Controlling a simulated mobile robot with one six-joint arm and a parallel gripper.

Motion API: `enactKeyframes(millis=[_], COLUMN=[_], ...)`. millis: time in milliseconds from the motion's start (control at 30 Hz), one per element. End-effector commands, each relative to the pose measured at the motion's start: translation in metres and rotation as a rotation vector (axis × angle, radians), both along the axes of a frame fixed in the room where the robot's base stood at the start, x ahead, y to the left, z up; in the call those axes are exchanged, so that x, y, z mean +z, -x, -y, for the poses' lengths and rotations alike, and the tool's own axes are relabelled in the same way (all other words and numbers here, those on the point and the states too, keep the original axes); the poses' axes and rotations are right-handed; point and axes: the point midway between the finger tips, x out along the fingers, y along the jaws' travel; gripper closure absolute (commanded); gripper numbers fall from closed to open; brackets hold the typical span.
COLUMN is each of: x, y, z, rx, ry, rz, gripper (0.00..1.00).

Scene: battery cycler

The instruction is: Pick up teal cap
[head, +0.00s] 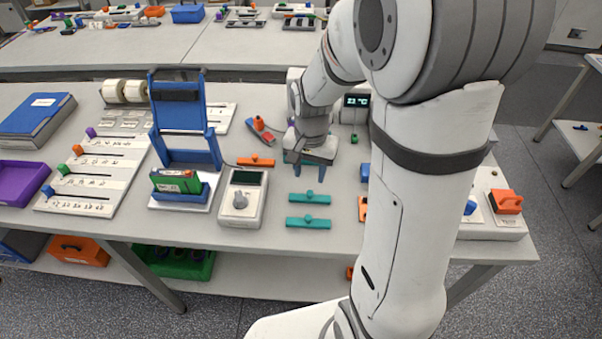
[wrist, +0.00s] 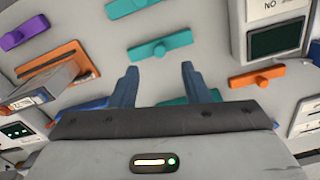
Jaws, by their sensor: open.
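Three flat teal bars with a raised middle knob, which look like the teal caps, are on the table. The nearest teal cap (head: 308,223) and the middle one (head: 309,198) lie in the clear. They show in the wrist view as the upper cap (wrist: 129,8) and the middle cap (wrist: 160,46). A third teal cap (head: 289,158) is mostly hidden under my gripper; a piece of it shows behind the fingers in the wrist view (wrist: 172,101). My gripper (head: 313,175) is open, its blue fingers apart (wrist: 159,69) and empty, pointing down.
An orange cap (head: 256,161) lies left of my gripper. A grey meter (head: 242,199) stands left of the clear teal caps. A blue stand (head: 184,145) rises farther left. In the wrist view, an orange plate with a grey device (wrist: 50,80) and a purple cap (wrist: 24,33) are at the left.

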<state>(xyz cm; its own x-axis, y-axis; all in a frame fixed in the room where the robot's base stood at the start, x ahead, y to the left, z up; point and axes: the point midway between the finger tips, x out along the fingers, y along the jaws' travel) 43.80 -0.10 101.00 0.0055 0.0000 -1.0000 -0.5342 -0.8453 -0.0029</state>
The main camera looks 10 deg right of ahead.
Motion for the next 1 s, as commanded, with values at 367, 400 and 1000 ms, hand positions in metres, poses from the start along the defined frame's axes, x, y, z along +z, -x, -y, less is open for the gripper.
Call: enactKeyframes(millis=[367, 400, 1000], x=[-0.037, -0.041, -0.083], y=[-0.004, -0.004, -0.006], z=[0.001, 0.001, 0.003], rx=[-0.017, -0.017, -0.014], ry=[0.000, 0.000, 0.000], rz=[-0.009, -0.011, -0.006], gripper=[0.58, 0.58, 0.58])
